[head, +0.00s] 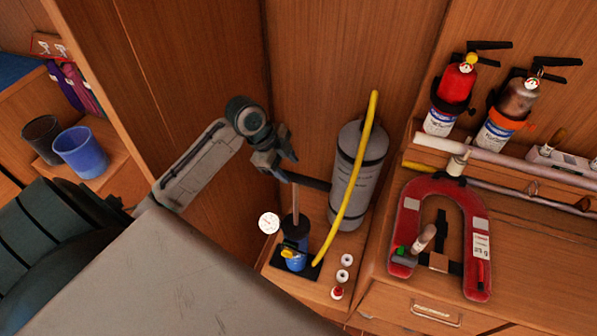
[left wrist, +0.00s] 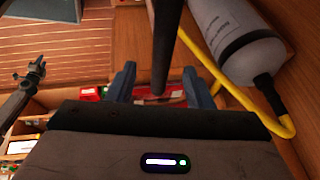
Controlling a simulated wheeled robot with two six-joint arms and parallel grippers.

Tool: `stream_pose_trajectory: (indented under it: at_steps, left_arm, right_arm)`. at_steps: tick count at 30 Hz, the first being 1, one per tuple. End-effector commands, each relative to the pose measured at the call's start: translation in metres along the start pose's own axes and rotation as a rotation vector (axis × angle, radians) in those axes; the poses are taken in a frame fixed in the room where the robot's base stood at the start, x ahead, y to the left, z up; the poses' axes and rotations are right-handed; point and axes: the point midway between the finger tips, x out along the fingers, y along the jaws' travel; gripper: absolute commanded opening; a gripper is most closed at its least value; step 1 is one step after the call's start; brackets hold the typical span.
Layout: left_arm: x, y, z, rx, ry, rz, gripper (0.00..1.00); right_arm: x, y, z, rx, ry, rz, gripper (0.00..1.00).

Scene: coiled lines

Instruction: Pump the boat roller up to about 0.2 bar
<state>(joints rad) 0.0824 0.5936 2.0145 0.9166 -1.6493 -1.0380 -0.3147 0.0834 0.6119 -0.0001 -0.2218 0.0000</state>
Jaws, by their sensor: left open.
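The boat roller (head: 345,190), a grey cylinder, stands upright against the wooden wall. A yellow hose (head: 355,185) runs from its top down to the base of the hand pump (head: 295,255), which has a blue and black body and a raised rod. The pump's dark handle bar (head: 312,183) sits atop the rod. A round white gauge (head: 269,222) is left of the pump; its reading is too small to tell. My left gripper (head: 288,168) is open at the handle's left end. In the left wrist view, the handle (left wrist: 163,50) shows between its blue fingers (left wrist: 160,85); contact is unclear.
A red horseshoe buoy (head: 409,220) lies on the cabinet at right, below two extinguishers (head: 455,90). A grey surface (head: 170,285) fills the front. An arm-like shape, probably my right gripper (left wrist: 36,72), shows in the left wrist view.

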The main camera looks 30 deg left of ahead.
Motion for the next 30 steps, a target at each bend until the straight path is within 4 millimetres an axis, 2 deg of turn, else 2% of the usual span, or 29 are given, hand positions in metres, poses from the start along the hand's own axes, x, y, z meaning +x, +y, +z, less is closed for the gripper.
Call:
stream_pose_trajectory:
  at_steps: [2,3,9,12,22,27,30]
  left_arm:
    - [0.017,0.001,-0.002,-0.003,0.004,0.003,0.47]
    - [0.028,0.002,0.002,0.000,0.003,0.000,0.47]
    - [0.053,0.001,0.002,0.001,0.001,-0.001,0.47]
    - [0.061,0.001,0.001,0.001,0.000,0.000,0.47]
    - [0.067,0.000,0.000,0.001,-0.001,0.000,0.47]
    - [0.066,0.000,0.000,0.001,-0.001,0.000,0.47]
    - [0.066,0.000,0.000,0.001,-0.001,0.000,0.27]
  right_arm:
    - [0.000,0.001,-0.005,0.000,0.006,0.001,0.36]
    - [0.014,0.000,-0.007,0.000,0.011,0.001,0.36]
    - [0.038,-0.001,-0.026,0.001,0.038,0.002,0.36]
    - [0.045,-0.002,-0.027,0.002,0.040,0.001,0.36]
    - [0.050,-0.011,-0.011,0.004,0.020,-0.008,0.36]
    - [0.050,-0.011,-0.010,0.004,0.019,-0.008,0.36]
    - [0.050,-0.011,-0.011,0.004,0.020,-0.007,0.36]
